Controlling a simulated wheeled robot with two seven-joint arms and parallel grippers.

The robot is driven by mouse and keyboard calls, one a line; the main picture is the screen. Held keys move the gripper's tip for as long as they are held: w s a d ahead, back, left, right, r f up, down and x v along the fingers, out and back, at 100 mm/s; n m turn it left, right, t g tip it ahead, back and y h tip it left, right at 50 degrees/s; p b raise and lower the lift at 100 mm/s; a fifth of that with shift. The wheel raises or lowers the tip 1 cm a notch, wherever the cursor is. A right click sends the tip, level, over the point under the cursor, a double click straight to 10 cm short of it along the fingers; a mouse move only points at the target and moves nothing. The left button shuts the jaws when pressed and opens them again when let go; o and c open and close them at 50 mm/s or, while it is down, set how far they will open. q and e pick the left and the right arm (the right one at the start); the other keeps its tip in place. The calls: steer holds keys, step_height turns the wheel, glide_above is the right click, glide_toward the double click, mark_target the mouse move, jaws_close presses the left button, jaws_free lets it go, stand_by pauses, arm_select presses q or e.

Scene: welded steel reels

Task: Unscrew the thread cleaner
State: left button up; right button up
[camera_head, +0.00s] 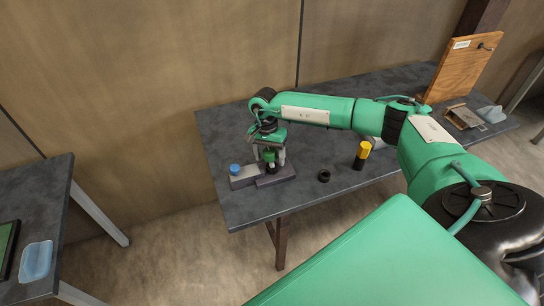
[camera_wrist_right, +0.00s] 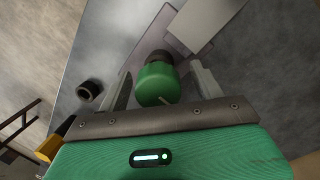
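A green cylindrical piece with a dark collar (camera_wrist_right: 157,84) stands between the two fingers of my right gripper (camera_wrist_right: 160,72) in the right wrist view. I take it to be the thread cleaner, though no label shows. The fingers are open, with a small gap visible on each side of it. In the head view the right gripper (camera_head: 269,152) points down over the grey fixture block (camera_head: 245,179), and the green piece (camera_head: 270,157) shows low between its fingers. Its lower end and thread are hidden. My left gripper is not in view.
A blue cap (camera_head: 234,168) sits on the fixture's left end. A black ring (camera_head: 324,175) and a yellow-and-black bottle (camera_head: 361,156) stand to the right on the dark table (camera_head: 225,135). A wooden board (camera_head: 461,67) and small tray (camera_head: 464,117) are farther right.

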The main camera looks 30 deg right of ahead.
steer(key=shift+d+r, duration=0.1)
steer(key=shift+w+d+r+p, duration=0.1)
steer(key=shift+w+r+p, duration=0.2)
steer(key=shift+r, duration=0.8)
steer(key=shift+w+a+r+p, duration=0.1)
steer(key=shift+r+p, duration=0.25)
steer(key=shift+r, duration=0.8)
steer(key=shift+w+d+r+p, duration=0.1)
steer(key=shift+w+r+p, duration=0.2)
steer(key=shift+r, duration=0.8)
steer(key=shift+s, duration=0.1)
